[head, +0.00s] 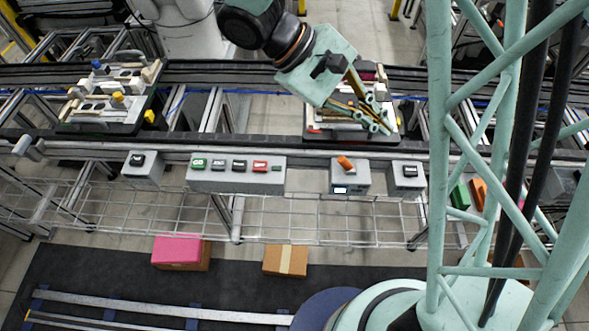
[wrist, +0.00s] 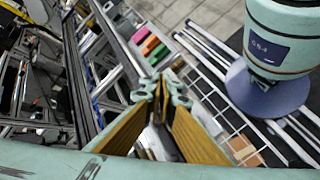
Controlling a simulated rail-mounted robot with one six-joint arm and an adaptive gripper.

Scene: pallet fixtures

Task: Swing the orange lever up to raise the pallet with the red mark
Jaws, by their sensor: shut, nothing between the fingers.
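The orange lever (head: 345,162) sits on top of a small grey control box (head: 350,180) with a lit display, on the front rail in the head view. It leans to the upper left. A pallet (head: 335,134) with a small red mark (head: 314,130) lies on the conveyor just behind that box, partly hidden by my gripper. My gripper (head: 378,122) is above this pallet, behind and to the right of the lever, apart from the lever. Its fingers are shut with nothing between them; they also show in the wrist view (wrist: 160,88). I cannot make out the lever in the wrist view.
Another pallet (head: 92,112) with blue and yellow knobs lies at left. A button panel (head: 236,176) and two single-button boxes, left (head: 142,170) and right (head: 406,177), line the rail. Below are a wire tray (head: 290,215), a pink-topped box (head: 180,252) and a cardboard box (head: 286,260).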

